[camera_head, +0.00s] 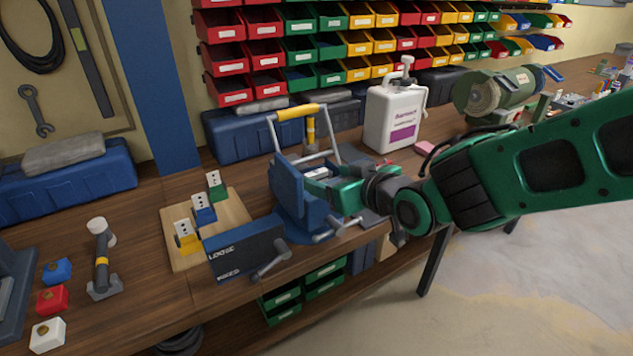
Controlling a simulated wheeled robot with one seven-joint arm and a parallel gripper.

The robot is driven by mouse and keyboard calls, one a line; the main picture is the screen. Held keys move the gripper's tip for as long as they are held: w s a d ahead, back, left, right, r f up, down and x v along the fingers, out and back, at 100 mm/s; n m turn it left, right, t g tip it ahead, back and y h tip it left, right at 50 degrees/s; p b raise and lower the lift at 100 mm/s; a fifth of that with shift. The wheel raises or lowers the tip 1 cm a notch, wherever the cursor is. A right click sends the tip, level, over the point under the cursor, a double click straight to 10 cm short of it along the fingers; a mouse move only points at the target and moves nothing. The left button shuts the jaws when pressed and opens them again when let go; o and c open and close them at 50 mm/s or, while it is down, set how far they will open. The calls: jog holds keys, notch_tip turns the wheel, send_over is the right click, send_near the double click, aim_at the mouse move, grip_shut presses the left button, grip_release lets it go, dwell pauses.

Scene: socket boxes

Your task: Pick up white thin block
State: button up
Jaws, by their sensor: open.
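Three thin white upright pieces with dark holes stand on a wooden board at centre left. One is at a yellow block (187,243), one at a blue block (204,215), one at a green block (217,193). I cannot tell which is the white thin block. My gripper (312,180) is at the blue vise, right of the board and apart from all these pieces. It is open; its fingertips are partly hidden among the vise parts, and I see nothing held.
The blue vise (232,257) with metal handles stands between my gripper and the wooden board (183,262). A hammer (102,262), a red block (52,299) and a blue block (57,270) are at left. A white jug (393,118) stands behind my arm.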

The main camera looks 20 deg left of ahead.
aim_at(319, 176)
jog(key=x, duration=0.4)
jog(key=shift+w+d+f, duration=0.1)
jog(key=shift+d+f, duration=0.15)
jog(key=shift+d, duration=0.05)
jog(key=shift+w+a+f, duration=0.2)
jog(key=shift+w+a, duration=0.15)
jog(key=shift+a, duration=0.15)
jog(key=c, duration=1.2)
